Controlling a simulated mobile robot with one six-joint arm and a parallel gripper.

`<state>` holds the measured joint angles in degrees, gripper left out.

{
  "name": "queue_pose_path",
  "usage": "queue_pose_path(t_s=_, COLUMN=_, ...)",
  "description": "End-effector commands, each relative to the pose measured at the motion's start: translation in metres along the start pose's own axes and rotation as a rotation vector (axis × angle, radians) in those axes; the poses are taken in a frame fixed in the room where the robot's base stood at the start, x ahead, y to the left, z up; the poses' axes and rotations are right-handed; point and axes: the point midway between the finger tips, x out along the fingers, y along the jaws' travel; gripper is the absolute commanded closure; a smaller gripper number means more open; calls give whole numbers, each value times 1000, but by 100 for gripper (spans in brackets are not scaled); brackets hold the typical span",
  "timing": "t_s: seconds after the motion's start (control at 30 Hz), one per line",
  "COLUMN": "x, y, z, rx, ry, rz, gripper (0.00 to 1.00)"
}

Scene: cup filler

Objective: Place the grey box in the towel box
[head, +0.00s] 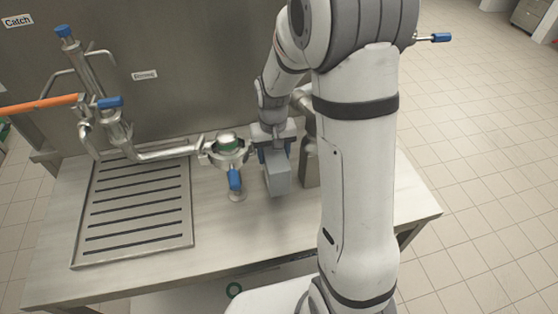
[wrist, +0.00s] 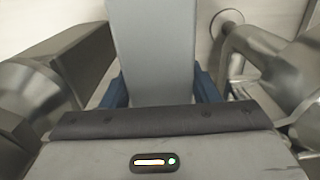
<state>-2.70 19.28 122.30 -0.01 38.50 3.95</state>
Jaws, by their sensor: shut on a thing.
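The grey box (head: 278,179) is a plain upright block in the middle of the steel table in the head view. My gripper (head: 274,150) is shut on its upper end, with blue fingers on both sides. In the wrist view the grey box (wrist: 152,50) extends away between the blue fingers of my gripper (wrist: 160,90). I cannot tell whether the box's bottom touches the table. I cannot make out a towel box in either view.
Steel pipework with a blue-handled valve (head: 235,180) stands close left of the box. A slotted drain tray (head: 138,200) lies further left. A grey metal part (head: 311,165) stands just right of the box. The table's (head: 410,205) right end is clear.

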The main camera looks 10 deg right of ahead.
Motion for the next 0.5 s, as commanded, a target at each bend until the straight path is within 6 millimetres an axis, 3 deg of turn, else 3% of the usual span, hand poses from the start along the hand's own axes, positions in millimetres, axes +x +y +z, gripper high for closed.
queue_pose_path(t_s=0.3, x=37, y=-10, z=1, rx=-22, ry=-2, rz=0, gripper=74)
queue_pose_path(t_s=0.5, x=44, y=-10, z=0, rx=-23, ry=2, rz=0, gripper=74)
